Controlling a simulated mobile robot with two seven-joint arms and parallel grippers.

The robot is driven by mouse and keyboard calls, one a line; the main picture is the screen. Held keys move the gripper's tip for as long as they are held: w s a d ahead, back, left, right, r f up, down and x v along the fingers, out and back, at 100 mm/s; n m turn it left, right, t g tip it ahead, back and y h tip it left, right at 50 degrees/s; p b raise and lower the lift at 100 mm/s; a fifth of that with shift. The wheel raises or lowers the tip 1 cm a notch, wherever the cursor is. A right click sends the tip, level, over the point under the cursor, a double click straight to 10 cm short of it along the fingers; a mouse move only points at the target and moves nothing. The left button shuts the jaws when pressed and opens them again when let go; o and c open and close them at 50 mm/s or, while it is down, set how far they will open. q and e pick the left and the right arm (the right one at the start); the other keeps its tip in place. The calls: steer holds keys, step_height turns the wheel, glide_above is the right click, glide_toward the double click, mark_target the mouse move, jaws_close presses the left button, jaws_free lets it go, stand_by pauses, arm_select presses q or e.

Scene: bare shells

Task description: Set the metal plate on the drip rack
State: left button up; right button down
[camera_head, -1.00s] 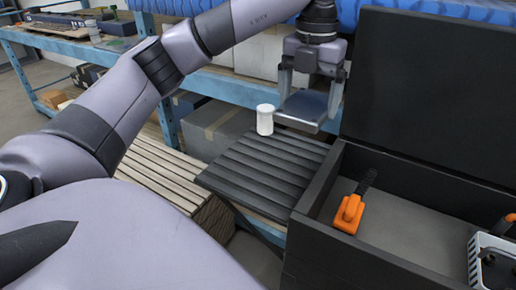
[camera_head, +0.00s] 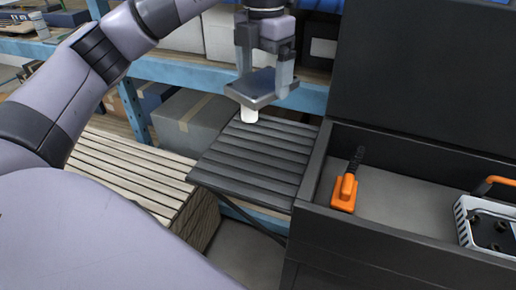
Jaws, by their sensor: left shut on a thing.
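My left gripper (camera_head: 265,73) points down and is shut on the metal plate (camera_head: 262,90), a dark, flat, square piece with a lighter edge. It holds the plate above the far end of the drip rack (camera_head: 255,152), a dark ribbed slab. A gap shows between the plate and most of the rack. A white cylinder (camera_head: 249,115) stands at the rack's far end, its top hidden behind the plate. I cannot tell whether the plate touches it. My right gripper is not in view.
A slatted wooden stack (camera_head: 130,172) lies to the left. Blue shelving (camera_head: 190,76) with cardboard boxes is behind.

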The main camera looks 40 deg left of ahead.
mark_target(262, 161)
arm_select(q)
step_height(262, 161, down, 18)
steer(key=shift+f+p, duration=0.1)
steer(key=shift+p, duration=0.5)
steer(key=shift+f, duration=0.1)
steer(key=shift+f, duration=0.15)
steer(key=o, duration=1.1)
